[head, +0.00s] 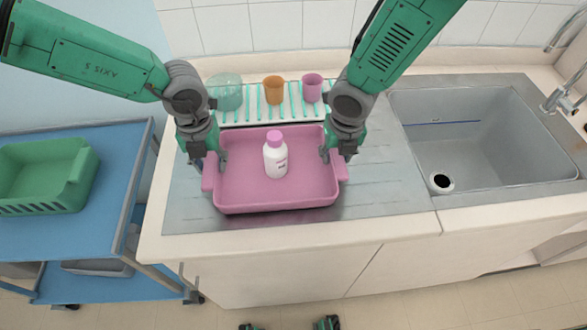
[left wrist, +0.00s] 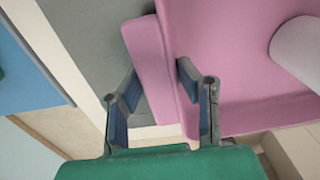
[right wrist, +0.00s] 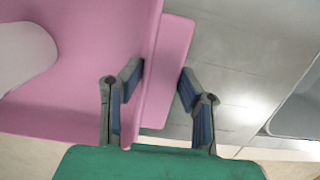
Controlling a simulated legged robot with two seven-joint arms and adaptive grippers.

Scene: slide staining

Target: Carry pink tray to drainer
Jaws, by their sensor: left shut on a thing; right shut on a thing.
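The pink tray (head: 240,198) is over the metal drainer (head: 385,190) left of the sink. Whether it touches the drainer or hangs just above it, I cannot tell. A white bottle with a pink cap (head: 275,158) stands upright in the tray. My left gripper (head: 212,165) is shut on the tray's left handle, which shows between its fingers in the left wrist view (left wrist: 160,75). My right gripper (head: 335,158) is shut on the tray's right handle, seen in the right wrist view (right wrist: 165,75).
A white rack (head: 250,115) behind the tray holds a teal bowl (head: 226,92), an orange cup (head: 273,90) and a pink cup (head: 312,88). The sink (head: 470,145) is at right. A blue cart (head: 105,215) at left carries a green crate (head: 45,175).

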